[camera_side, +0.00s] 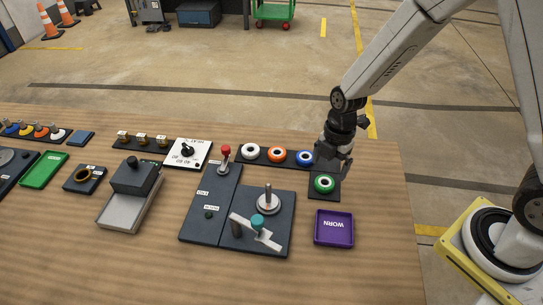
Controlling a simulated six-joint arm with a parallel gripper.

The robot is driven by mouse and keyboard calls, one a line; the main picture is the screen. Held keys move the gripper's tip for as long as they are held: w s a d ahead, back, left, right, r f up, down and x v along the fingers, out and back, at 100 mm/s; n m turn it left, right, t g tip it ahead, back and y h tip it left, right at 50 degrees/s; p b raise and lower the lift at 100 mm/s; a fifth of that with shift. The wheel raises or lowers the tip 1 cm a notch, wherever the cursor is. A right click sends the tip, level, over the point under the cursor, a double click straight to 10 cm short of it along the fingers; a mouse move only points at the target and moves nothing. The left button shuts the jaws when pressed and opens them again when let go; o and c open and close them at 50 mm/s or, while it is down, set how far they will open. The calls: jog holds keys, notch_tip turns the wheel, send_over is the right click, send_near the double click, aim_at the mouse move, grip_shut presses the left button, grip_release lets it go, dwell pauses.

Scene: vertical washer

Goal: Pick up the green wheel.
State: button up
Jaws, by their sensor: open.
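My gripper (330,166) is just behind and above the green wheel, pointing down. It is open, with its fingers dark and small in this view. I cannot tell whether a finger touches the wheel.
White (250,151), orange (277,153) and blue (305,157) wheels lie in a row left of my gripper. A purple tray (334,242) marked WORN is in front. A dark fixture (241,243) with an upright post stands to the left. The table's right edge is close.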

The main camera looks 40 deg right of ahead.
aim_at(326, 178)
jog(key=shift+f, duration=0.15)
jog(key=shift+a+f, duration=0.2)
jog(key=shift+f, duration=2.25)
jog(key=c, duration=1.2)
jog(key=shift+o, duration=0.2)
jog(key=shift+r, duration=0.15)
notch_tip(326, 178, up, 10)
jog(key=shift+a, duration=0.15)
